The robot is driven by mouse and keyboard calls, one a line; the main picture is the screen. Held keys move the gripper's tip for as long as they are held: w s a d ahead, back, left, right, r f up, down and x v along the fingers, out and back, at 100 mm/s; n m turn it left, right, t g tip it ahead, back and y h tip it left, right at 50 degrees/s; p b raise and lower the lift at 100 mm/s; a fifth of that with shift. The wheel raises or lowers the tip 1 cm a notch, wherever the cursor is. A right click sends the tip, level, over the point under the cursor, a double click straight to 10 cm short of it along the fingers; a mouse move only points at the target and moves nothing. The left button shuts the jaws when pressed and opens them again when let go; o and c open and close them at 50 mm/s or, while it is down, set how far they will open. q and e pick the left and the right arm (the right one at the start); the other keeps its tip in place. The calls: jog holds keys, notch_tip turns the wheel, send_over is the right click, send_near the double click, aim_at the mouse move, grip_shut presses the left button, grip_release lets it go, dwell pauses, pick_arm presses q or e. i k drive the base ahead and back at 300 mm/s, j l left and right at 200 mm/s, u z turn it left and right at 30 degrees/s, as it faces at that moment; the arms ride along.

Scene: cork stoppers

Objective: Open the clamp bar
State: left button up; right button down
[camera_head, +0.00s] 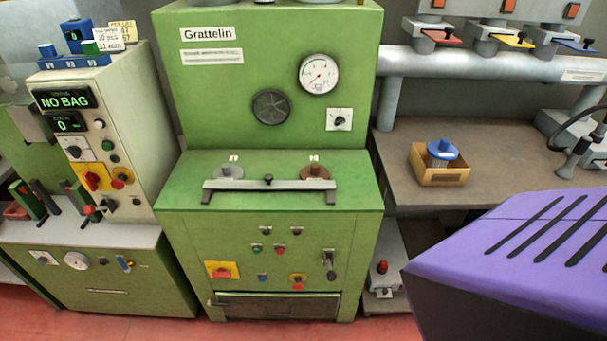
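A grey bar (235,186), which looks like the clamp bar, lies across the top of the green machine labelled Grattelin (190,190). It has a small black knob at its middle and a bent-down leg at each end. Behind its left part sits a grey disc (229,171), and behind its right part a brown disc (314,171), each with a small tag. The bar looks level and low over the top; I cannot tell whether it is latched. Neither of my grippers is in view.
A bagging machine reading NO BAG (66,99) stands left. On the brown bench (395,150) to the right is a cardboard box (428,175) with a blue-topped spool. A purple slotted surface, whose owner I cannot tell, covers the lower right. Red floor (385,328) shows in front.

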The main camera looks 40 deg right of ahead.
aim_at(267, 183)
jog(key=z, duration=0.9)
